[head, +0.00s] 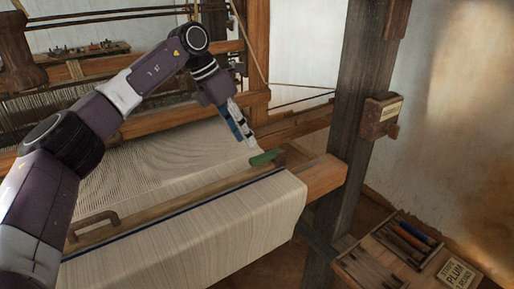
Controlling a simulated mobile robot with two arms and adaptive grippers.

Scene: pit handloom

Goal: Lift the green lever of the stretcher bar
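The green lever (265,157) sits near the right end of the stretcher bar (185,193), a wooden bar lying across the pale cloth. My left gripper (250,143) points down just above and to the left of the lever. Its fingertips look close to the lever, but I cannot tell whether they touch it. The fingers look near each other, and the gap between them is too small to judge. My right gripper is not in the view.
The pale cloth (225,228) drapes over the loom's front beam (325,175). A dark wooden post (355,110) stands right of the lever, with a small box (380,117) on it. A tool tray (372,268) is at the lower right.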

